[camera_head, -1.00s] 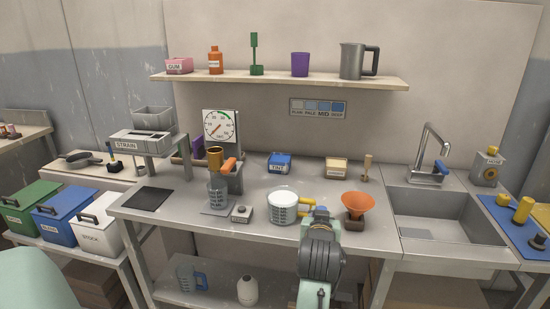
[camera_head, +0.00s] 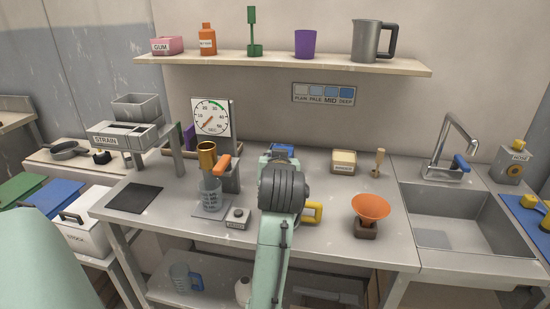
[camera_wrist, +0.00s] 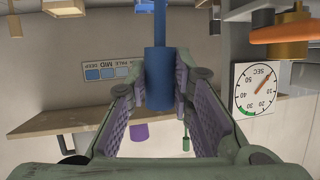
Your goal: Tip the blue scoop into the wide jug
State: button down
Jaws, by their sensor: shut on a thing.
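The blue scoop (camera_wrist: 158,80) shows in the wrist view as a blue cylinder with a thinner stem. My gripper (camera_wrist: 160,95) is shut on it, with a finger pad on each side. In the head view my gripper (camera_head: 277,157) is near the back of the bench, mostly hidden by my wrist, with some blue showing there. The wide jug stands on the bench; its yellow handle (camera_head: 313,212) shows to the right of my arm, while my arm hides most of its body. The scoop's bowl and contents cannot be made out.
A dial gauge (camera_head: 211,117) and a measuring jug (camera_head: 212,195) stand left of my arm. An orange funnel (camera_head: 370,207) and a beige box (camera_head: 343,161) are to the right, before the sink (camera_head: 455,225). The shelf (camera_head: 290,64) hangs above.

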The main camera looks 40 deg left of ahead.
jog(key=w+d+f+m+t+y+b, duration=0.1)
jog(key=w+d+f+m+y+b, duration=0.1)
jog(key=m+b, duration=0.6)
jog(key=w+d+f+m+t+y+b, duration=0.2)
jog(key=d+f+m+y+b, duration=0.2)
jog(key=f+m+b, duration=0.5)
jog(key=shift+w+d+f+m+b, duration=0.3)
jog(key=shift+d+b, duration=0.65)
jog(key=shift+b, duration=2.75)
jog(key=shift+w+r, duration=0.1)
jog(key=shift+r, duration=0.05)
